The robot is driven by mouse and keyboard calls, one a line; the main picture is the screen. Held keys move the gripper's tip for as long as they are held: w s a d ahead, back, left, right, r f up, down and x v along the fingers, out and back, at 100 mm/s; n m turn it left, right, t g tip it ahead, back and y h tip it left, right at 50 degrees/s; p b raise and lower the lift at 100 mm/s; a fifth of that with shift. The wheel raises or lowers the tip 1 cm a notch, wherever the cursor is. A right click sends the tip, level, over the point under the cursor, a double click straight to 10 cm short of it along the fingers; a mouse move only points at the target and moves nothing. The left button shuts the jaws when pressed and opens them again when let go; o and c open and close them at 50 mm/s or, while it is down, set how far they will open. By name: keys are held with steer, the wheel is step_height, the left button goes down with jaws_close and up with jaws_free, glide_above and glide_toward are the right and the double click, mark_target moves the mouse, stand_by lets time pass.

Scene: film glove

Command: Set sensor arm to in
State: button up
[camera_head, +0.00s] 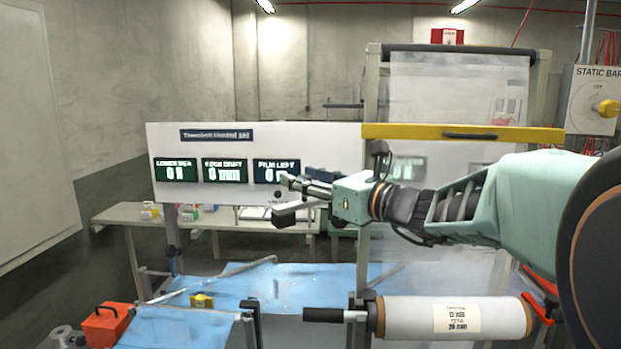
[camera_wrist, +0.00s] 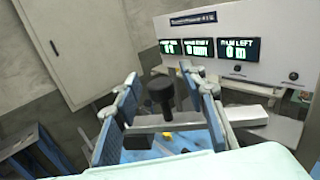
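My gripper (camera_wrist: 162,95) is open, its two blue-padded fingers spread wide. A black knob (camera_wrist: 160,90) stands between them, with visible gaps on both sides. Below it is a grey bar with a dark block, which looks like the sensor arm (camera_wrist: 185,126). In the head view my gripper (camera_head: 298,187) points left from the mint-green arm. The grey bar (camera_head: 304,207) lies just under its fingers, with a dark block at its left end. The knob is not clear there. I cannot tell which setting the arm has.
A white panel with three displays (camera_head: 224,169) stands behind. A film roll (camera_head: 400,318) and a yellow crossbar (camera_head: 430,132) are on the right frame. A blue surface (camera_head: 310,285) lies below. An orange box (camera_head: 106,325) is at the lower left. A static bar dial (camera_head: 606,108) is far right.

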jaws_close()
